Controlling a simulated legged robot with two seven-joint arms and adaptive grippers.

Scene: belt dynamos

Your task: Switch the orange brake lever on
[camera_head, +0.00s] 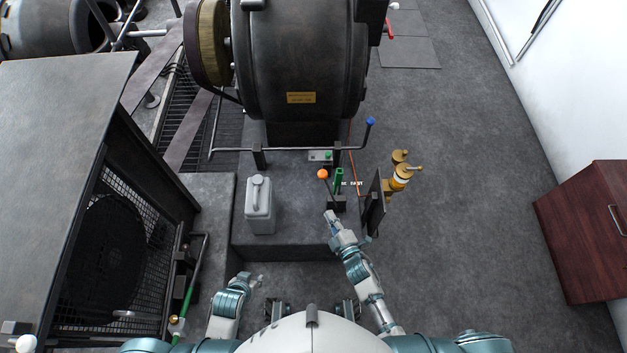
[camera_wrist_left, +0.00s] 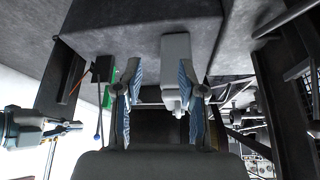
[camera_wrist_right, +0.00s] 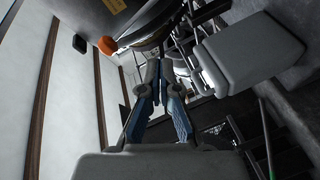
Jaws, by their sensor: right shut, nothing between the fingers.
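The orange-knobbed brake lever (camera_head: 322,174) stands on the grey plinth in front of the dynamo, and its stem leans left from a dark base (camera_head: 337,202). Its orange knob (camera_wrist_right: 107,45) shows at upper left in the right wrist view, apart from the fingers. My right gripper (camera_head: 330,215) is shut and empty, just in front of the lever in the head view, with no visible contact. Its closed fingertips (camera_wrist_right: 153,68) show in its own wrist view. My left gripper (camera_head: 260,280) is low, in front of the plinth. Its fingers (camera_wrist_left: 160,88) are apart and empty.
A grey canister (camera_head: 259,205) stands left of the lever. A dark upright panel (camera_head: 374,203) and brass fittings (camera_head: 401,177) are further right. A blue-tipped bar (camera_head: 300,149) runs behind. A meshed cabinet (camera_head: 60,110) fills the left.

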